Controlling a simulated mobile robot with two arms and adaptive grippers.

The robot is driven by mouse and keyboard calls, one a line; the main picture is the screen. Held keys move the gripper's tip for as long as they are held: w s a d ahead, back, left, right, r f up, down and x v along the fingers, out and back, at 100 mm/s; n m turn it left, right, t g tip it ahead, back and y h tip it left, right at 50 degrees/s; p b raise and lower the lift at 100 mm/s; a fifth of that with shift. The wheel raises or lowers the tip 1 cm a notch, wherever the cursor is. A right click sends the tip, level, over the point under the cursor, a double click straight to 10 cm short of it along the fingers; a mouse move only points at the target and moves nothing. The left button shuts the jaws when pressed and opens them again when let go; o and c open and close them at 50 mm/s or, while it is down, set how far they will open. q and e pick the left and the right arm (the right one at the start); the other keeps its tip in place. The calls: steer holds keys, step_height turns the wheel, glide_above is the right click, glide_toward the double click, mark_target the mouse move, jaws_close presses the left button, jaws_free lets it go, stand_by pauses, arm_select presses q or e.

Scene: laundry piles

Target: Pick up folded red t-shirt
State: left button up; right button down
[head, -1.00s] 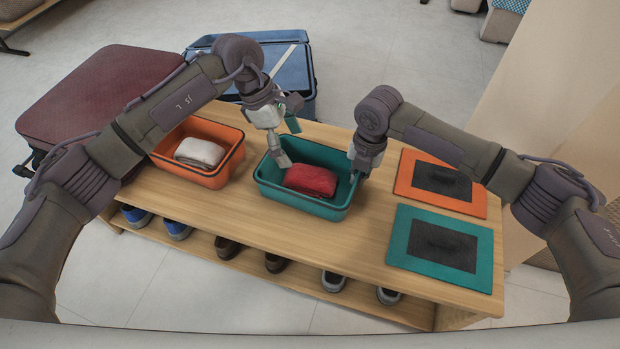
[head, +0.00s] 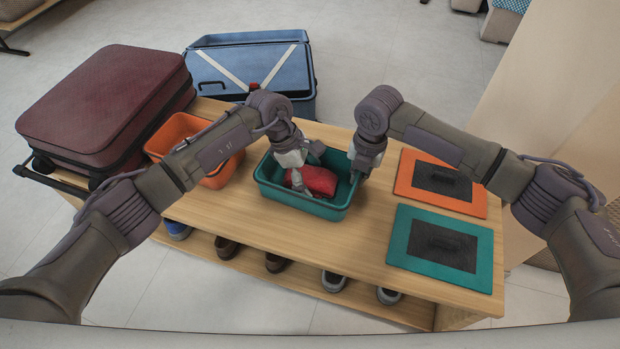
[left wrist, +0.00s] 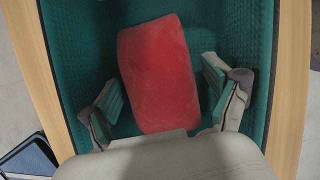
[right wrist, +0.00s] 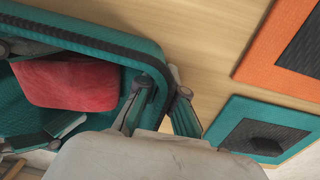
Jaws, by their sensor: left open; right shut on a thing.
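The folded red t-shirt (head: 320,181) lies in the teal bin (head: 299,203) on the wooden bench. My left gripper (head: 307,168) is open and reaches down into this bin. In the left wrist view its fingers stand on either side of the red t-shirt (left wrist: 160,75), with a gap visible on both sides. My right gripper (head: 357,171) is shut on the right rim of the teal bin; the right wrist view shows its fingers on both sides of the rim (right wrist: 150,62). My left gripper partly covers the t-shirt in the head view.
An orange bin (head: 176,130) stands left of the teal bin, partly behind my left arm. An orange lid (head: 410,182) and a teal lid (head: 397,237) lie on the bench at right. A maroon suitcase (head: 105,100) and an open blue suitcase (head: 245,62) stand behind. Shoes sit below.

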mark_target(310, 175)
arm_select(q)
steer(key=c, duration=1)
step_height(310, 175, up, 10)
arm_select(e)
steer(key=c, duration=1.2)
jaws_free()
steer(key=r, duration=1.2)
steer(key=shift+s+d, duration=0.15)
steer(key=shift+d, duration=0.15)
arm_select(q)
steer(key=shift+s, duration=0.1)
